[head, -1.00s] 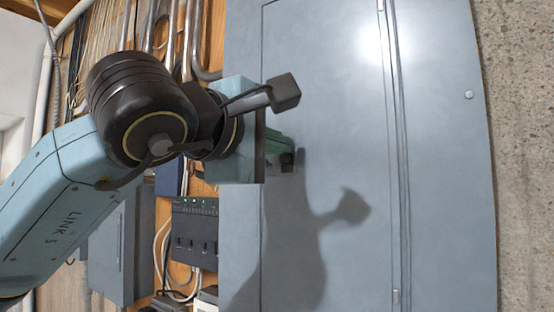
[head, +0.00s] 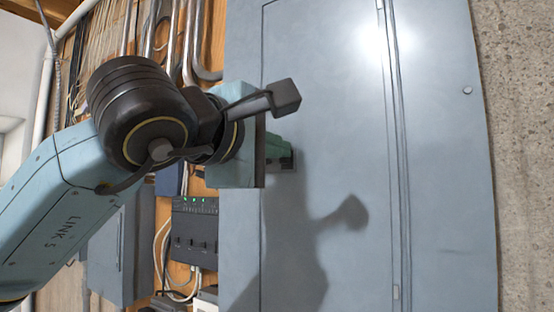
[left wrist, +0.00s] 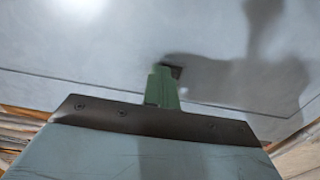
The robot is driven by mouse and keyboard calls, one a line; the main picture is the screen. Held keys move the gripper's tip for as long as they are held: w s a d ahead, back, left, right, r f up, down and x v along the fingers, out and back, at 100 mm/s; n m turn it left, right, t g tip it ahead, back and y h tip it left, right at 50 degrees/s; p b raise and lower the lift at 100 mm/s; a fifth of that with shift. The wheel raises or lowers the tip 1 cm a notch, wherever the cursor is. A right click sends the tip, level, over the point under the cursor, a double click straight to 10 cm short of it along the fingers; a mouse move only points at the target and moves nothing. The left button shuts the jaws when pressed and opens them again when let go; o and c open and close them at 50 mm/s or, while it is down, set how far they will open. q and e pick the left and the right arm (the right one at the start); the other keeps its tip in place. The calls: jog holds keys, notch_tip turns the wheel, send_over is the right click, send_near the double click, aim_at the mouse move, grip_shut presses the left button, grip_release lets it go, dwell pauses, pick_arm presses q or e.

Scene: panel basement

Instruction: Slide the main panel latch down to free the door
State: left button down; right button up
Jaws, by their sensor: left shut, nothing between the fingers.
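The main panel (head: 340,150) is a large grey metal cabinet with a tall door, which sits closed in its frame. The latch (head: 288,162) is a small dark piece near the door's left edge, mostly hidden behind my left gripper. My left gripper (head: 280,147) has green fingers, shut with nothing between them, with their tips at the latch. In the left wrist view the shut fingers (left wrist: 163,88) reach the panel face and the dark latch (left wrist: 173,71) shows just beyond their tips. I cannot tell whether they touch it. My right gripper is not in view.
A black box with green lights (head: 195,230) and loose cables are on the wooden board left of the panel. Metal conduits (head: 190,40) run above. A concrete wall (head: 515,150) borders the panel on the right. The space before the door's right part is clear.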

pick_arm(q)
jog(key=shift+f, duration=0.2)
jog(key=shift+r, duration=0.25)
dwell(0.5)
jog(key=b+v, duration=0.4)
jog(key=v, duration=0.3)
dwell(0.3)
dwell(0.5)
